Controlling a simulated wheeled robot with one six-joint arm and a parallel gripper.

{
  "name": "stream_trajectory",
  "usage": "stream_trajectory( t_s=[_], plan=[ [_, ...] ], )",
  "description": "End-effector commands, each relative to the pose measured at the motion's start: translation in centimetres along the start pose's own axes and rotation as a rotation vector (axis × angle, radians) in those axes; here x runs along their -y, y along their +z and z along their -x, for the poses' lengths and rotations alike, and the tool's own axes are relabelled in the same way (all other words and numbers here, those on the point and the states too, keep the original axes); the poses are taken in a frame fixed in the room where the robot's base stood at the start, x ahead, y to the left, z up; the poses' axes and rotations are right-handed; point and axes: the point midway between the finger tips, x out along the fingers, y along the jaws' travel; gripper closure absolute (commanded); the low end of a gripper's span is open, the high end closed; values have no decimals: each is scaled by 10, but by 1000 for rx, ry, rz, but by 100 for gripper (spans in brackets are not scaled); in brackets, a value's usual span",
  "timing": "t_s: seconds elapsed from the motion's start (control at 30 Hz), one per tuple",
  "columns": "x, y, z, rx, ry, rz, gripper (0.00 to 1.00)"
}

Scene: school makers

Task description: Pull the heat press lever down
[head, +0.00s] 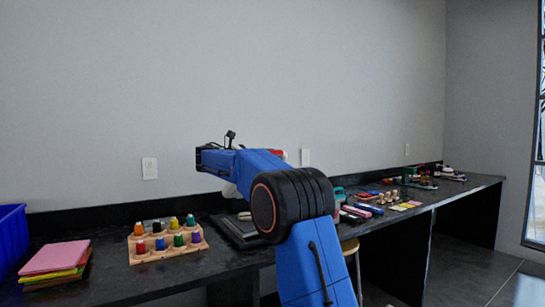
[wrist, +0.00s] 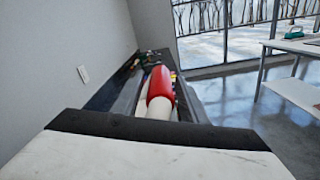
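The heat press (head: 240,232) stands on the counter in the head view, with its dark flat base showing and most of it hidden behind my blue arm. A small red part (head: 277,152) shows just above my arm. In the wrist view a red rounded grip on a pale rod, which looks like the lever (wrist: 160,86), lies ahead of the camera. A broad white and black part fills the bottom of the wrist view and covers what is below.
A wooden rack (head: 165,245) of colored bottles, a stack of colored sheets (head: 55,262) and a blue bin (head: 12,238) are left of the press. Small tools and supplies (head: 385,205) cover the dark counter to the right. A stool (head: 350,246) stands below the counter.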

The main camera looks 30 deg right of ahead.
Motion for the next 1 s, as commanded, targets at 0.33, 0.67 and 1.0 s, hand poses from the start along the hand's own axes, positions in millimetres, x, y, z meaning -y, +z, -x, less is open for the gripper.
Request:
stream_trajectory(
  t_s=[0.33,0.67,1.0],
  plan=[
    [0,0,-8,0,0,0,61],
    [0,0,-7,0,0,0,100],
    [16,-12,-7,0,0,-48,100]
  ],
)
